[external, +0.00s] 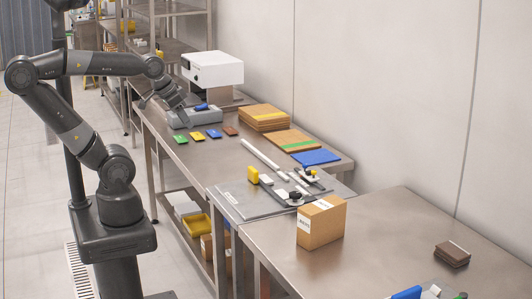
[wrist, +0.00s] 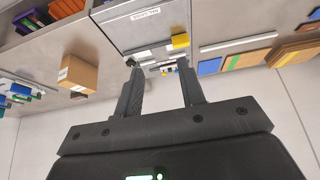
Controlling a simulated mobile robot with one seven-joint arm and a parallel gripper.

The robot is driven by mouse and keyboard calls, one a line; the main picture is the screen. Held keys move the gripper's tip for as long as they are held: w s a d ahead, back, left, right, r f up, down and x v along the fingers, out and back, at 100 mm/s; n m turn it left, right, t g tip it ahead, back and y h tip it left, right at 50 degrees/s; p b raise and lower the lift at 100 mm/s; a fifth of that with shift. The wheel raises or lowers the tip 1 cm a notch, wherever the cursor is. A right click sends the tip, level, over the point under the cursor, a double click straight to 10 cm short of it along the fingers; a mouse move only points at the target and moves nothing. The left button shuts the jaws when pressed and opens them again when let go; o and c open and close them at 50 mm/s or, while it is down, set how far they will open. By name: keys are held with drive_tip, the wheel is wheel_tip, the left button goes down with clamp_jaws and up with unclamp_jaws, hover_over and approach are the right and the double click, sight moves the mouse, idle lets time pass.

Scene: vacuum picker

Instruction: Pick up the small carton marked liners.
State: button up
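A small brown cardboard carton (external: 320,222) stands upright on the near steel table, close to its left end. It has a white label on its left face, too small to read for certain. The carton also shows at the left in the wrist view (wrist: 77,74). My gripper (external: 183,108) is up and away from the carton, above the far part of the bench near a grey tray. In the wrist view my gripper (wrist: 160,72) has its two fingers apart with nothing held between them.
Beside the carton lies a grey board (external: 240,200) with a yellow block (external: 253,174) and small tools. A brown stack (external: 452,254) and blue items (external: 408,293) sit at the right. Brown boards (external: 263,117) and a white machine (external: 212,68) stand farther back.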

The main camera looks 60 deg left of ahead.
drive_tip(key=shift+o, duration=0.3)
drive_tip(key=o, duration=0.9)
